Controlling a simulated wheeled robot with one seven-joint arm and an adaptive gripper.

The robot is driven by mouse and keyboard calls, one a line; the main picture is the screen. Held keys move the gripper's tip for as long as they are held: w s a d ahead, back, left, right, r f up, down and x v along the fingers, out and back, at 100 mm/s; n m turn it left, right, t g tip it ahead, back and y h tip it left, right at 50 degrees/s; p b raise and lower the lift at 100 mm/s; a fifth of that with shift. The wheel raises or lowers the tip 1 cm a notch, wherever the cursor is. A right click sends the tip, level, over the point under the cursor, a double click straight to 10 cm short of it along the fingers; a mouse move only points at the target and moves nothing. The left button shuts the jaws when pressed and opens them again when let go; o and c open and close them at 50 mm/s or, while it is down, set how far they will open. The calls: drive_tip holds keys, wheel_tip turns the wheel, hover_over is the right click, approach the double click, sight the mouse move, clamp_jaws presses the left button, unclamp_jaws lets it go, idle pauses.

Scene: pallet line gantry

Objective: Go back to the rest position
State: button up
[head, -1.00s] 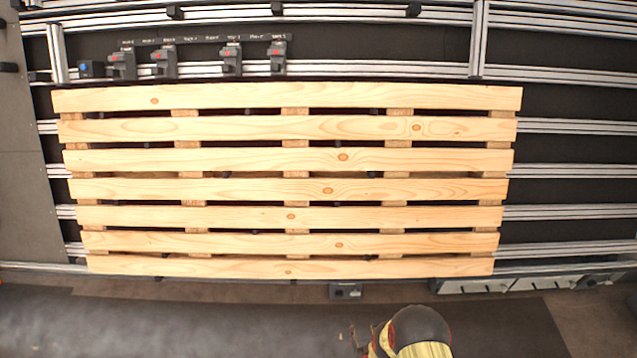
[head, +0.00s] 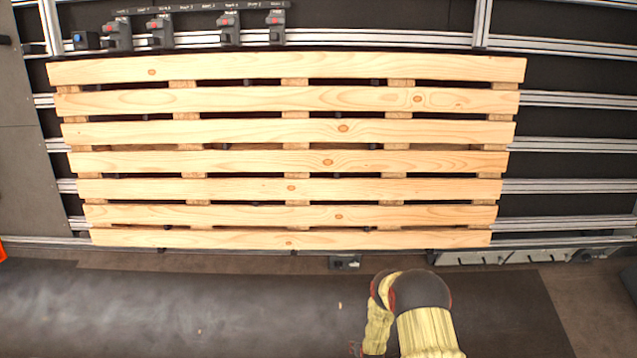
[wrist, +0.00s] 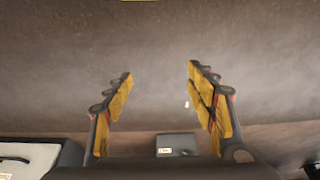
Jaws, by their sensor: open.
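In the wrist view my gripper (wrist: 160,105) shows two yellow-padded dark fingers, spread wide apart with nothing between them. It is open and empty over the dark floor. In the head view my arm, in a yellow cover with a dark rounded joint, shows at the bottom, right of centre; the fingers cannot be made out there. The wooden pallet (head: 290,161) stands in front of the gantry rails, above my arm in the picture and apart from it.
Several grey tool holders with red marks (head: 229,28) hang on the rail above the pallet. A small dark box (head: 345,262) is at the pallet's lower edge; a grey tray (head: 500,257) lies to its right. The dark mat (head: 200,310) is mostly clear, with a small light scrap (head: 340,305).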

drive_tip(key=w+r+g, duration=0.2)
drive_tip(key=w+r, duration=0.1)
drive_tip(key=r, duration=1.2)
drive_tip(key=w+r+g+b, duration=0.15)
drive_tip(key=w+r, duration=0.25)
drive_tip(key=r, duration=1.2)
drive_tip(key=w+r+g+p, duration=0.1)
drive_tip(key=w+r+g, duration=0.2)
drive_tip(key=r, duration=1.2)
drive_tip(key=s+r+t, duration=0.3)
drive_tip(key=s+r, duration=0.2)
drive_tip(key=r, duration=1.1)
drive_tip(key=s+r+t+b, duration=0.1)
drive_tip(key=s+r, duration=0.4)
drive_tip(key=r, duration=1.1)
drive_tip(key=s+r+t+b, duration=0.1)
drive_tip(key=s+r+t, duration=0.3)
drive_tip(key=r, duration=1.1)
drive_tip(key=shift+s+r+t, duration=0.35)
drive_tip(key=shift+s+r, duration=0.05)
drive_tip(key=shift+s, duration=0.6)
